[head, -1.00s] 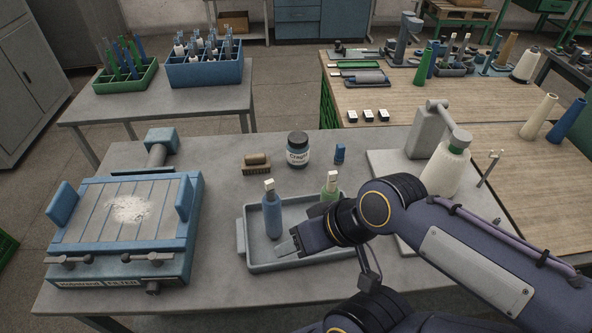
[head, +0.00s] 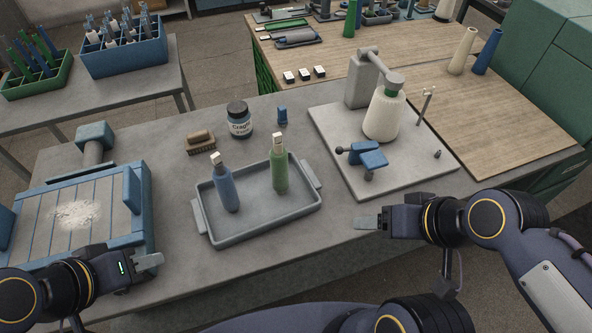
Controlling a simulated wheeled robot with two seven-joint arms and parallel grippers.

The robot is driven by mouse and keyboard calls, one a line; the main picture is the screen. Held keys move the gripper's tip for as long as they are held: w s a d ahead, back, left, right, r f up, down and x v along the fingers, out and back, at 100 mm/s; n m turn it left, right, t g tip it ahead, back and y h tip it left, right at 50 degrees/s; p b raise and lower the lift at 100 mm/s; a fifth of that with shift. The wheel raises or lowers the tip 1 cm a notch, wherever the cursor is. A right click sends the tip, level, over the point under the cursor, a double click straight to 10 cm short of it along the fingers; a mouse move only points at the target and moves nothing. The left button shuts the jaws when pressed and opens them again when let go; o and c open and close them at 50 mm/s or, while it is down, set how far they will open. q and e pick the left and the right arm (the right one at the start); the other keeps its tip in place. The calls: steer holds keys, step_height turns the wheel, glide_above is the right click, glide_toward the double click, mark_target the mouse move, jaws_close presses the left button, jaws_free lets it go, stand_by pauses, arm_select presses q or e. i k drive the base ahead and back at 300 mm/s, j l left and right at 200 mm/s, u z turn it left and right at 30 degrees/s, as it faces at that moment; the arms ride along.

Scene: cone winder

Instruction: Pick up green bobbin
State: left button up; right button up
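The green bobbin (head: 280,172) stands upright in the right part of the grey tray (head: 265,233), with a pale tip on top. A blue bobbin (head: 225,190) stands to its left in the same tray. My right gripper (head: 366,222) is at the bench's front edge, right of the tray and apart from both bobbins, with nothing seen in it. My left gripper (head: 150,261) is at the lower left, in front of the blue vise-like fixture, with nothing seen in it. The finger gap of each gripper does not show clearly.
The blue fixture (head: 75,205) fills the bench's left side. A brush (head: 201,143), a labelled jar (head: 239,120) and a small blue block (head: 282,116) stand behind the tray. The winder plate (head: 405,170) with a white cone (head: 383,115) is at right.

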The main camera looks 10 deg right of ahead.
mark_target(279, 155)
steer(key=z, duration=0.2)
steer(key=i+l, duration=0.1)
steer(key=l, duration=1.35)
steer(key=i+u, duration=0.05)
